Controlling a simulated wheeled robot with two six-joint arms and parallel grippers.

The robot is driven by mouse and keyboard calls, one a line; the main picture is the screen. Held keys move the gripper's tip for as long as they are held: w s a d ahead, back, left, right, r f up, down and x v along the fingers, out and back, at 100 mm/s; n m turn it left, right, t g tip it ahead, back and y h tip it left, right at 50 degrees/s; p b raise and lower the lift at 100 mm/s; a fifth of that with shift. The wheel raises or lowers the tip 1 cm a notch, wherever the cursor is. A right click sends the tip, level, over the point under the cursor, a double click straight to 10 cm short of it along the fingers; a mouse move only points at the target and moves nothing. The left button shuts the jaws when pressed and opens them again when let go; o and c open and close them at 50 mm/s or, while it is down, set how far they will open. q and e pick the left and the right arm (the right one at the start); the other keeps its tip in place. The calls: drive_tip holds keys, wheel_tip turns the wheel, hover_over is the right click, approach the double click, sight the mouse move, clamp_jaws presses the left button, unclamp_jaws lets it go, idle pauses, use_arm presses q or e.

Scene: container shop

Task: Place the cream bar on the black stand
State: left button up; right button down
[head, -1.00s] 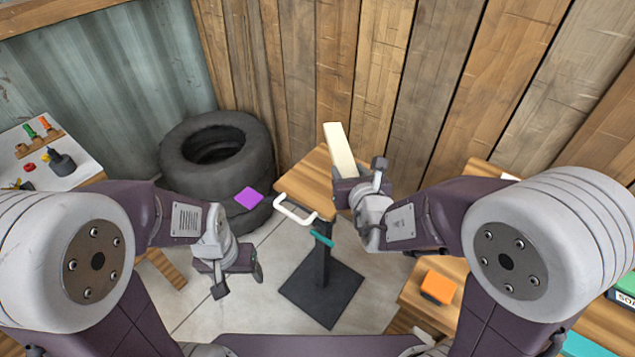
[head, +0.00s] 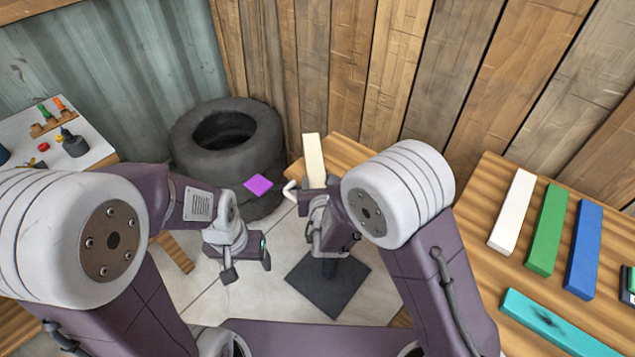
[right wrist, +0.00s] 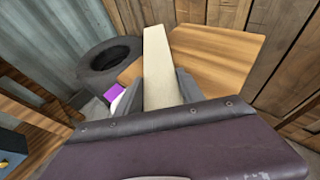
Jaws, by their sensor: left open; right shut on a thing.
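The cream bar (head: 314,158) points up and away from my right gripper (head: 317,190), which is shut on its near end. In the right wrist view the bar (right wrist: 160,55) sticks out between the two fingers (right wrist: 162,92). The bar is over or in front of the small wooden-topped table (head: 345,150), and I cannot tell the gap. That table has a black square base (head: 328,288). I cannot make out a separate black stand for sure. My left gripper (head: 247,262) is open and empty, over the floor.
A right-hand wooden table (head: 470,225) holds a white bar (head: 512,212), a green bar (head: 547,230), a blue bar (head: 584,250) and a teal bar (head: 555,325). Black tyres (head: 185,150) stand behind a purple piece (head: 258,186). A white table (head: 20,130) is at left.

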drive_tip(key=shift+f+b, duration=0.15)
drive_tip(key=shift+b, duration=0.15)
drive_tip(key=c, duration=0.7)
unclamp_jaws()
drive_tip(key=shift+r+p, duration=0.4)
drive_tip(key=shift+p, duration=0.05)
drive_tip(key=v, duration=0.5)
drive_tip(key=shift+s+f, duration=0.1)
drive_tip(key=shift+b+v, duration=3.45)
drive_tip(key=shift+b, duration=0.85)
